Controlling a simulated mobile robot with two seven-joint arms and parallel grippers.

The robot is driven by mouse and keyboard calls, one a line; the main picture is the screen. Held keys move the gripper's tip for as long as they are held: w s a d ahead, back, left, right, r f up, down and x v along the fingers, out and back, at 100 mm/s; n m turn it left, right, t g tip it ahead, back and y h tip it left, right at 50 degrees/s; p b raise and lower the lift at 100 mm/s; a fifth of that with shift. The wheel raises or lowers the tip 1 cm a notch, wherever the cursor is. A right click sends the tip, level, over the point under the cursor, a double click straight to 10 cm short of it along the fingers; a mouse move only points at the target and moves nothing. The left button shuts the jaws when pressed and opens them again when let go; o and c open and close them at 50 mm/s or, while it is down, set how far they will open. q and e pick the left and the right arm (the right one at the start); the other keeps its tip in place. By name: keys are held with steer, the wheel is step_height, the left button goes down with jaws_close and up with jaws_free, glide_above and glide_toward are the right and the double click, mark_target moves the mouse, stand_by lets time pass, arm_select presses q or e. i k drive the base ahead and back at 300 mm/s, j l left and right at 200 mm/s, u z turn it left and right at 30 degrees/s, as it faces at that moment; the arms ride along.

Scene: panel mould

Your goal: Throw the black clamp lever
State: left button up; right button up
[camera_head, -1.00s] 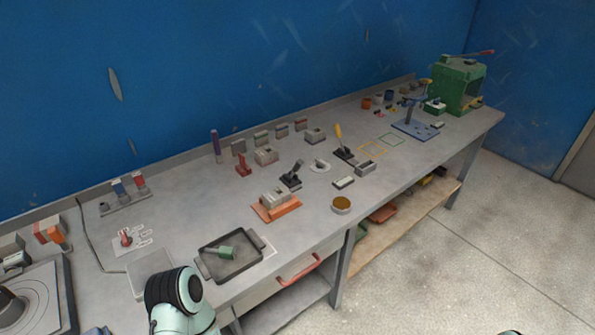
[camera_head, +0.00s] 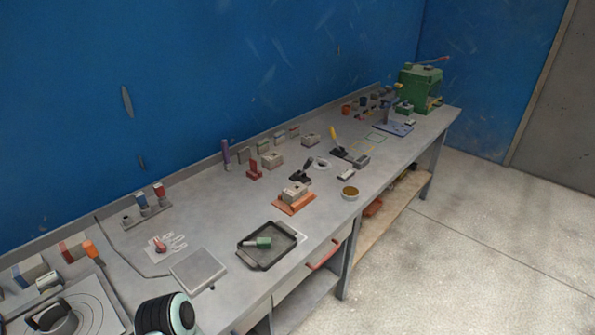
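The black clamp lever (camera_head: 302,171) stands tilted on the bench in the head view, just behind the orange-based block. A rounded mint and black part of my own arm shows at the bottom edge. No gripper fingers show in the view, so neither gripper can be seen relative to the lever.
On the long grey bench (camera_head: 225,208), a dark tray (camera_head: 246,262) holds a green-handled item. A grey block on an orange base (camera_head: 293,204) sits in front of the black lever. A round tin (camera_head: 350,192) lies near the front edge. A green press (camera_head: 420,86) stands at the far end.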

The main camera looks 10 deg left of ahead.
mark_target(310, 161)
steer(key=k+j, duration=0.9)
steer(key=j+z, duration=0.1)
steer(key=z, duration=0.95)
steer(key=i+z, duration=0.25)
steer(key=i, duration=2.8)
steer(key=i+u, duration=0.2)
steer(key=i, duration=0.25)
steer(key=i+l+u, duration=0.15)
steer(key=i, duration=0.25)
steer(key=i+l+u, duration=0.2)
steer(key=i, duration=0.2)
steer(key=u, duration=1.8)
